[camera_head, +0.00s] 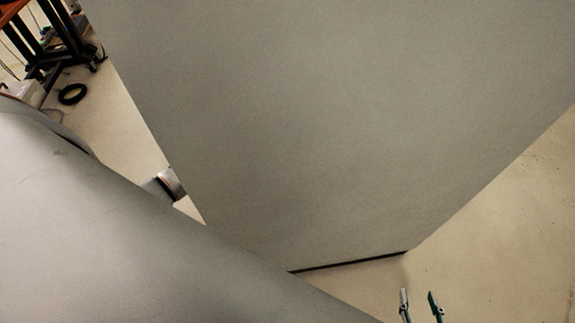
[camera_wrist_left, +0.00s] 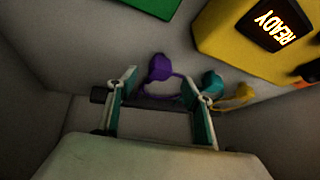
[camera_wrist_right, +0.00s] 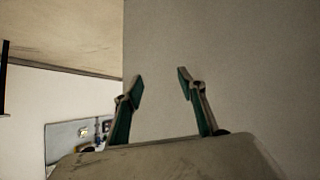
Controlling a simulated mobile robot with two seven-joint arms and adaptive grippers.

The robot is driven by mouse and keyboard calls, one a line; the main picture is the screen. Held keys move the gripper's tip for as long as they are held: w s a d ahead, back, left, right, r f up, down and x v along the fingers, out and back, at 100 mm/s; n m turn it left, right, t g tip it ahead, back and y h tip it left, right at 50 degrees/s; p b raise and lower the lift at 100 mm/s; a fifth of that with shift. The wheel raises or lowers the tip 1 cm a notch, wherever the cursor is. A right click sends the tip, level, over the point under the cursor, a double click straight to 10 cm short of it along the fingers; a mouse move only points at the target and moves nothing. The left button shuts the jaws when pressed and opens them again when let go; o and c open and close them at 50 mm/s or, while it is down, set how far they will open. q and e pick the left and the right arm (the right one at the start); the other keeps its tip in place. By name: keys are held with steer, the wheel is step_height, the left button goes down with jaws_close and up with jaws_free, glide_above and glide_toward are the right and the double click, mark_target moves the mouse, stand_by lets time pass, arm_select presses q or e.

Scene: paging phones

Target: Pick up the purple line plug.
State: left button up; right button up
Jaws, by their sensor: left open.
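The purple line plug (camera_wrist_left: 160,67) shows in the left wrist view, with a purple cord trailing to its right. My left gripper (camera_wrist_left: 160,79) is open. Its fingers stand on either side of the plug in the picture, with the plug around or slightly beyond the fingertip line; I cannot tell the depth between them. The left gripper is not visible in the head view. My right gripper (camera_head: 420,297) is at the bottom right of the head view. In the right wrist view the right gripper (camera_wrist_right: 160,78) is open and empty.
A teal plug (camera_wrist_left: 212,83) is close by the left gripper's right finger, with a yellow plug (camera_wrist_left: 244,92) further right. A yellow device (camera_wrist_left: 225,35) reads READY. A green object (camera_wrist_left: 145,6) is at the top edge. A large grey panel (camera_head: 340,120) fills the head view.

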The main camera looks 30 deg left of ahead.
arm_select(q)
steer(key=b+x, duration=0.1)
steer(key=x, duration=0.3)
steer(key=shift+s+f, duration=0.15)
steer(key=shift+d+f+b, duration=0.1)
steer(key=shift+f+b, duration=0.05)
steer(key=shift+b, duration=0.2)
steer(key=shift+w, duration=0.25)
steer(key=c, duration=1.1)
steer(key=shift+c, duration=1.4)
arm_select(e)
steer(key=shift+s+d+f, duration=0.1)
steer(key=shift+d+f, duration=0.05)
steer(key=shift+f, duration=0.7)
